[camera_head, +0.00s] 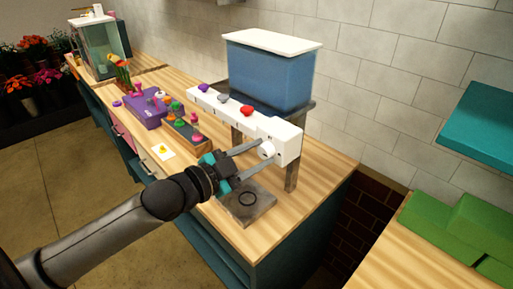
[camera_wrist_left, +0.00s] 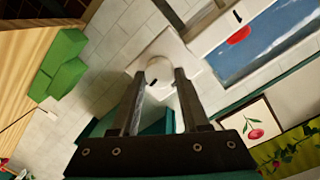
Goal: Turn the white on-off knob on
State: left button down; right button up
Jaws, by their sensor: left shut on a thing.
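The white on-off knob (camera_head: 267,149) is on the front of the white panel (camera_head: 288,143) at its near right end. My left gripper (camera_head: 263,153) reaches it from the left, with one finger on each side of the knob, shut on it. In the left wrist view the round white knob (camera_wrist_left: 159,71) shows between the two fingertips (camera_wrist_left: 158,78), with a short dark mark on its lower part. The fingers hide part of the knob's sides. My right gripper is in neither view.
A blue tank (camera_head: 268,75) with a white lid stands on a stand above the panel. Purple, grey and red knobs (camera_head: 247,110) sit along the panel. A grey plate with a dark ring (camera_head: 247,203) lies below my gripper. Green blocks (camera_head: 443,224) are at right.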

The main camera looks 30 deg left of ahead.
pick_arm(q)
jog(key=shift+r+m+p, duration=0.1)
jog(key=shift+m+p, duration=0.2)
jog(key=shift+m, duration=0.3)
jog(key=shift+c, duration=2)
grip_release()
jog(key=shift+v, duration=0.85)
jog(key=v, duration=1.3)
jog(key=shift+s, duration=0.35)
